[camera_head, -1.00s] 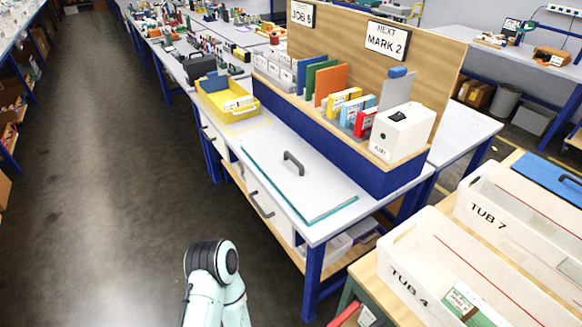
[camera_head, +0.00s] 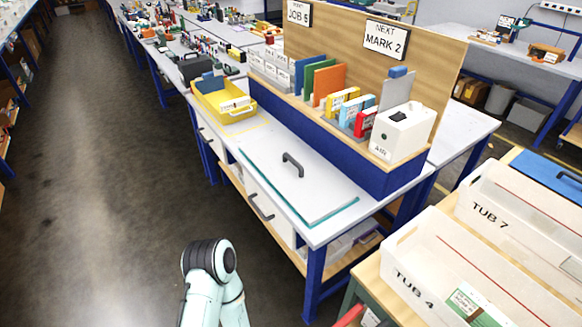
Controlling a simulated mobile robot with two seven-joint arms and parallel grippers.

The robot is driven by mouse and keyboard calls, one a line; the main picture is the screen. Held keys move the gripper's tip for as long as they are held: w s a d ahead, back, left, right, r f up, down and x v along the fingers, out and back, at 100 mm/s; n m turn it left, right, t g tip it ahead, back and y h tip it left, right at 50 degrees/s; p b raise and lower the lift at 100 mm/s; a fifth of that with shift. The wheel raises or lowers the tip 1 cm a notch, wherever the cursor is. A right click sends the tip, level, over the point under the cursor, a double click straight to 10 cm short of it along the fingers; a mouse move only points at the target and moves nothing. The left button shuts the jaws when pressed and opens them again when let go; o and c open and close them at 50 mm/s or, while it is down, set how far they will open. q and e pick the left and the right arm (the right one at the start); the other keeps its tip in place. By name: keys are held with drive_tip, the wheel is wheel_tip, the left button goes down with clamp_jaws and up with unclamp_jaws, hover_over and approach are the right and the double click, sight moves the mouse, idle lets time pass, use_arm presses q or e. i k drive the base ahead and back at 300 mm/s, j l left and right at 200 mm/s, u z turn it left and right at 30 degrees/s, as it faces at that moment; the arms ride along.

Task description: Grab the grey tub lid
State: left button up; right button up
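A flat light-grey lid (camera_head: 300,192) with a dark arched handle (camera_head: 292,165) lies on the near end of the white-topped workbench. A teal edge shows beneath its front and right sides. A mint-green arm link of mine with a black joint rises at the bottom, left of the bench and apart from the lid. Neither of my grippers shows in this view.
A yellow tray (camera_head: 232,115) sits at the bench's far left. A raised blue shelf (camera_head: 318,131) with binders and a white box (camera_head: 402,130) backs the lid. Tub 7 (camera_head: 520,215) and tub 4 (camera_head: 425,265) stand at right. The left aisle is clear.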

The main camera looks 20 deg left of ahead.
sight(314, 191)
drive_tip(key=i+j+z, duration=0.1)
drive_tip(key=j, duration=0.7)
drive_tip(key=i+j+z, duration=0.1)
drive_tip(key=j, duration=0.7)
drive_tip(key=i+j+z, duration=0.1)
drive_tip(key=j, duration=0.7)
drive_tip(key=i+j+z, duration=0.1)
drive_tip(key=j, duration=0.7)
drive_tip(key=i, duration=0.1)
